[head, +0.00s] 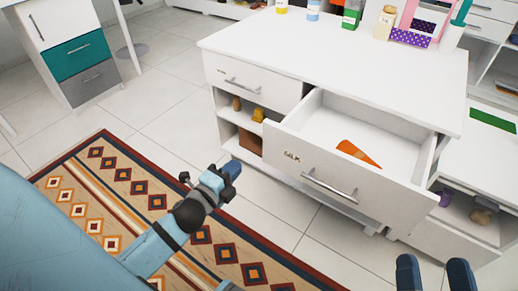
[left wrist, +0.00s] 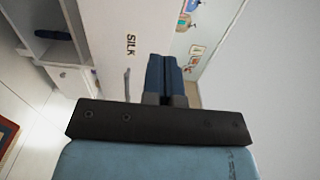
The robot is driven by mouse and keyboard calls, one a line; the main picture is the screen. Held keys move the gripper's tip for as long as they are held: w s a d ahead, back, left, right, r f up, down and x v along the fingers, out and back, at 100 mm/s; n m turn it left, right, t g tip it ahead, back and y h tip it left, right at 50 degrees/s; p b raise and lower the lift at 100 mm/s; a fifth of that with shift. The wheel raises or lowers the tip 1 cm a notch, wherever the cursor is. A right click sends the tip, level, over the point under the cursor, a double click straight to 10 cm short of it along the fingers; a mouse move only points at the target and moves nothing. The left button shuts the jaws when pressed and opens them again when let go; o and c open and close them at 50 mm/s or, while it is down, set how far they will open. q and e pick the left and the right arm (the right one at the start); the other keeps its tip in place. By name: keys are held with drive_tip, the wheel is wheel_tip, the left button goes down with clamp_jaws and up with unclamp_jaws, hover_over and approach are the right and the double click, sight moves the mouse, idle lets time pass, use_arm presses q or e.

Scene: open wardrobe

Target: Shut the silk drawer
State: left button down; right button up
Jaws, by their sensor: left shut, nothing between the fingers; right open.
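The silk drawer (head: 350,185) is pulled well out of the white cabinet; its front carries a SILK label and a bar handle (head: 330,188). An orange item (head: 357,153) lies inside. In the left wrist view, the drawer front (left wrist: 145,30) with its SILK label shows beyond my fingers. My left gripper (head: 232,169) is shut and empty, left of the drawer front and apart from it; its fingers also show in the left wrist view (left wrist: 165,75). My right gripper (head: 435,272) is open and empty at the lower right, in front of the cabinet; only its fingers show.
The cabinet top (head: 340,60) holds bottles and a pink and purple box at the back. A closed drawer (head: 245,85) and an open shelf lie left of the silk drawer. A patterned rug (head: 130,180) covers the floor at left. A low white unit (head: 460,225) stands at right.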

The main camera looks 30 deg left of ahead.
sight(268, 133)
use_arm(q)
drive_tip(key=w+b, duration=0.1)
drive_tip(key=w, duration=0.6)
drive_tip(key=w+b, duration=0.2)
drive_tip(key=w, duration=0.4)
drive_tip(key=shift+w+d, duration=0.2)
drive_tip(key=shift+w, duration=0.2)
use_arm(e)
drive_tip(key=shift+g, duration=0.9)
drive_tip(key=f, duration=0.4)
drive_tip(key=shift+w+a+f, duration=0.1)
drive_tip(key=shift+w+a, duration=0.15)
drive_tip(key=shift+a, duration=0.05)
use_arm(q)
drive_tip(key=shift+w, duration=0.1)
drive_tip(key=shift+w+r, duration=0.1)
drive_tip(key=shift+w, duration=0.2)
drive_tip(key=w, duration=2.5)
drive_tip(key=shift+d+r+b, duration=0.25)
drive_tip(key=shift+d+b, duration=0.1)
drive_tip(key=shift+b, duration=0.1)
use_arm(e)
drive_tip(key=shift+s+f+n+g, duration=0.15)
drive_tip(key=shift+f+n+g, duration=0.15)
drive_tip(key=shift+f, duration=0.4)
